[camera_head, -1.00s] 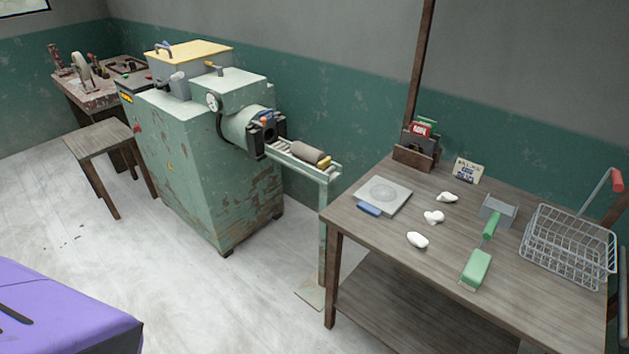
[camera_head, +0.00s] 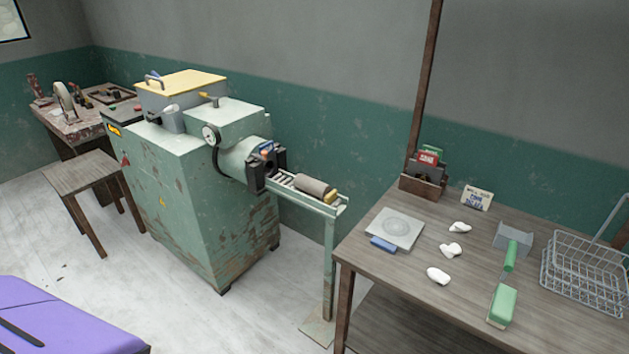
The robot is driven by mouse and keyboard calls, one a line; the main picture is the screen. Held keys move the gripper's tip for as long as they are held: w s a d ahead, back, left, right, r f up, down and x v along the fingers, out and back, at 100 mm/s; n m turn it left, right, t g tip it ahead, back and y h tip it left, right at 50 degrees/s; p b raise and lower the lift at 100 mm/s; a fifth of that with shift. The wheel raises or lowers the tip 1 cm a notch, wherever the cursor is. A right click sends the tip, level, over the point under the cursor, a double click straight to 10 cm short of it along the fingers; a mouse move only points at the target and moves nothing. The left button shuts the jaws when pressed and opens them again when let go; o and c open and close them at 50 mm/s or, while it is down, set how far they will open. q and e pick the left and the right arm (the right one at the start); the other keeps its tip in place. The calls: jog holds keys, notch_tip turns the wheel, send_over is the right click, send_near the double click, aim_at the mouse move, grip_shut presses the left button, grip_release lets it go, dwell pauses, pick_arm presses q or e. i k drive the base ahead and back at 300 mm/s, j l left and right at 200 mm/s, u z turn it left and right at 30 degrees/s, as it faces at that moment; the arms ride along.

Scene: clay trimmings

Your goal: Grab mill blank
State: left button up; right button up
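A grey-brown cylindrical clay piece, which looks like the mill blank (camera_head: 315,186), lies on the narrow roller rack (camera_head: 287,180) in front of the outlet of the green mill (camera_head: 195,170). A small yellow item (camera_head: 331,197) sits at the rack's outer end, touching or very close to the blank. The blank lies on its side, and its far side is hidden. Neither of my grippers is in view.
A wooden table (camera_head: 420,308) at the right holds a scale plate (camera_head: 397,228), several white lumps, green-handled tools and a wire basket (camera_head: 585,270). A stool (camera_head: 80,175) stands left of the mill. Pale floor (camera_head: 185,325) is open in front.

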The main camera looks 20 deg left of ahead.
aim_at(318, 189)
jog(key=i+j+z, duration=0.2)
jog(key=j, duration=0.5)
jog(key=i+j+z, duration=0.2)
jog(key=j, duration=0.55)
jog(key=j+z, duration=0.2)
jog(key=j, duration=0.5)
